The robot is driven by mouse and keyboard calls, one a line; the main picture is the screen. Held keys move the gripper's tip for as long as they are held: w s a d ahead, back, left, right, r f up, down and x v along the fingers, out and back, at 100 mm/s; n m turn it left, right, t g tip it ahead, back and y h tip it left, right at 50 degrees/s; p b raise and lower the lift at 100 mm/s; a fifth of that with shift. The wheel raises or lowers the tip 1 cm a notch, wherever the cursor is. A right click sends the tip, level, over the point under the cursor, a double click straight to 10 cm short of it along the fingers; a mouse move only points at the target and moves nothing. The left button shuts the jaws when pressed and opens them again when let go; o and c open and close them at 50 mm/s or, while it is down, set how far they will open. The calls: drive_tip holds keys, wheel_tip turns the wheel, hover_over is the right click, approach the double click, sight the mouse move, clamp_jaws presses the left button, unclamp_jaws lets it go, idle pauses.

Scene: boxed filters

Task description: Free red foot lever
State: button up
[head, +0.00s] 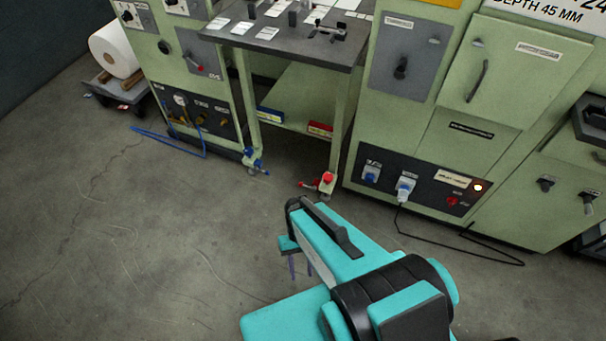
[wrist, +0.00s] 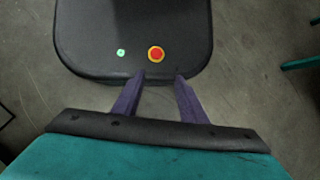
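The red foot lever (head: 308,184) is low at the right front leg of the workbench, just above the floor, beside a red-topped caster (head: 327,179). My gripper (head: 301,267) is in front of the bench, apart from the lever, with its fingers pointing down. In the wrist view my gripper (wrist: 160,80) has two purple fingers spread apart with nothing between them. The lever is not in the wrist view. Whether anything touches or blocks the lever is too small to tell.
A blue caster lever (head: 256,168) is at the bench's left leg. A blue hose (head: 175,140) lies on the floor at left. A black cable (head: 450,252) runs along the floor at right. The floor at left front is clear.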

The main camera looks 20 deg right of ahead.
drive_tip(key=d+r+n+h+p, duration=0.1)
drive_tip(key=d+r+p, duration=0.2)
drive_tip(key=r+p, duration=0.8)
drive_tip(key=shift+s+t+h+p, duration=0.3)
drive_tip(key=shift+s+h+p, duration=0.1)
drive_tip(key=shift+p, duration=0.1)
drive_tip(key=shift+c, duration=0.9)
